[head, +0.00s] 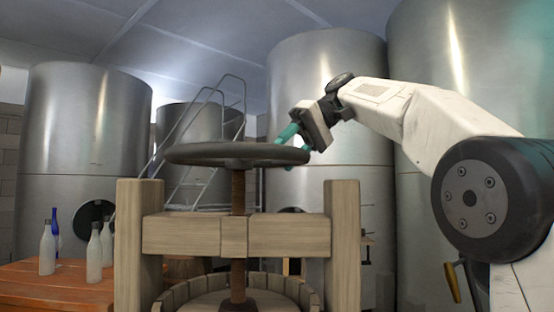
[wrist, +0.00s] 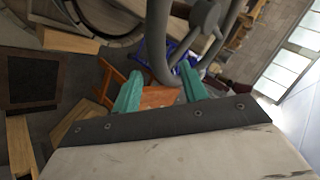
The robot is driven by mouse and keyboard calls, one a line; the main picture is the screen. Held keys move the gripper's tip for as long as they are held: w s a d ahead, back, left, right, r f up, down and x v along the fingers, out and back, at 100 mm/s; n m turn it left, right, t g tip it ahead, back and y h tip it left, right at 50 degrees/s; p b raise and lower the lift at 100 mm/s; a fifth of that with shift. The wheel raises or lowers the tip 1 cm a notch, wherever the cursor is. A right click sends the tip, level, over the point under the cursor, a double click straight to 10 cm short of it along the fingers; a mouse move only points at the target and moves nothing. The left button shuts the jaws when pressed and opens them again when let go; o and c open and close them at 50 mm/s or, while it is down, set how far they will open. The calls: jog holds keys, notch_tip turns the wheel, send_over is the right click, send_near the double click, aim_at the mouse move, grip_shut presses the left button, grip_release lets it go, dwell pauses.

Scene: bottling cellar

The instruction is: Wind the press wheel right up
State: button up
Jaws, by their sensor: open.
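The press wheel (head: 225,153) is a dark, flat-lying handwheel on top of an upright wooden-brown screw (head: 238,190). The screw passes through the crossbeam of a wooden press frame (head: 180,234). My gripper (head: 286,134) has teal fingers and is at the wheel's right rim, tilted down from the upper right. In the wrist view, the fingers (wrist: 160,85) are open and spread apart. The grey wheel rim (wrist: 157,40) shows in the gap between them, and a spoke and the hub show at upper right. I cannot tell whether the rim touches either finger.
A slatted wooden tub (head: 180,296) stands under the screw. At left, several bottles, one blue (head: 56,222), stand on an orange-brown table (head: 70,285). Large steel tanks (head: 325,90) and a ladder with rails (head: 200,180) stand behind the press.

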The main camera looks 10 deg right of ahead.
aim_at(268, 162)
jog(key=s+d+r+m+t+y, duration=0.1)
jog(key=s+d+t+y, duration=0.1)
jog(key=s+d, duration=0.1)
jog(key=w+a+f+t+y, duration=0.1)
jog(key=a, duration=0.1)
jog(key=w+a+f+t+y, duration=0.1)
jog(key=a, duration=0.1)
jog(key=w+a+f+t+y, duration=0.1)
jog(key=a, duration=0.2)
jog(key=shift+w+f+m+y, duration=0.3)
jog(key=shift+w+m, duration=0.1)
jog(key=shift+a, duration=0.1)
grip_shut()
